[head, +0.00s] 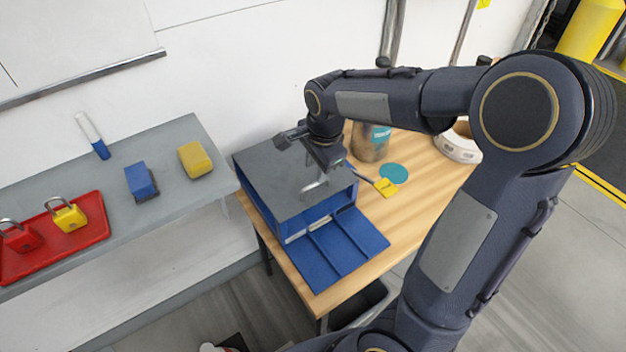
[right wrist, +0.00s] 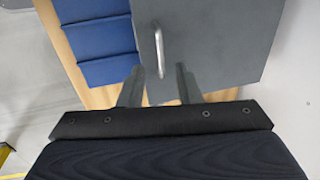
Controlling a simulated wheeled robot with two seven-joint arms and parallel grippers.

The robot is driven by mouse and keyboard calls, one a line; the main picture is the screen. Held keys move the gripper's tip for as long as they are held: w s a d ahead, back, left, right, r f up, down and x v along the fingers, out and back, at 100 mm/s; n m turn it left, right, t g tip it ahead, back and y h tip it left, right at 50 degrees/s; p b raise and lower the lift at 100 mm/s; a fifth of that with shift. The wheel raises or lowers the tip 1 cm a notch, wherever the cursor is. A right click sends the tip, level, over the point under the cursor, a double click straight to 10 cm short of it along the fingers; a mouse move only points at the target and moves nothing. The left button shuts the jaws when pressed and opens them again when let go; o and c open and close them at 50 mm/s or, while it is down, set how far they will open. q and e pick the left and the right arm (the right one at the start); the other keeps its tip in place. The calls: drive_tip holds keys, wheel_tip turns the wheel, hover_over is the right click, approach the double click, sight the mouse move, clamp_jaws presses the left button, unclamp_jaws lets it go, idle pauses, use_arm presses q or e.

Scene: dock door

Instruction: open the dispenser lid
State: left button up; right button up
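The dispenser is a blue box (head: 335,208) on the wooden table, with a flat dark grey lid (head: 265,178) lying shut on top. A silver bar handle (head: 314,190) stands on the lid; it also shows in the right wrist view (right wrist: 158,45). My right gripper (head: 322,172) is over the lid, close to the handle. In the right wrist view its two fingers (right wrist: 159,84) are apart, with the near end of the handle appearing between their tips. Whether they touch it cannot be told. My left gripper is not in view.
Blue sloped bins (head: 335,252) jut from the dispenser's front. Behind stand a jar (head: 370,143), a teal disc (head: 394,172), a yellow tag (head: 386,189) and a white roll (head: 458,145). At left, a grey shelf (head: 190,132) holds a red tray (head: 90,236) with padlocks.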

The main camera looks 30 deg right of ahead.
sight(312, 185)
drive_tip(key=f, duration=0.3)
drive_tip(key=w+f, duration=0.1)
drive_tip(key=f, duration=0.1)
drive_tip(key=shift+a+f, duration=0.1)
drive_tip(key=shift+f, duration=0.3)
clamp_jaws()
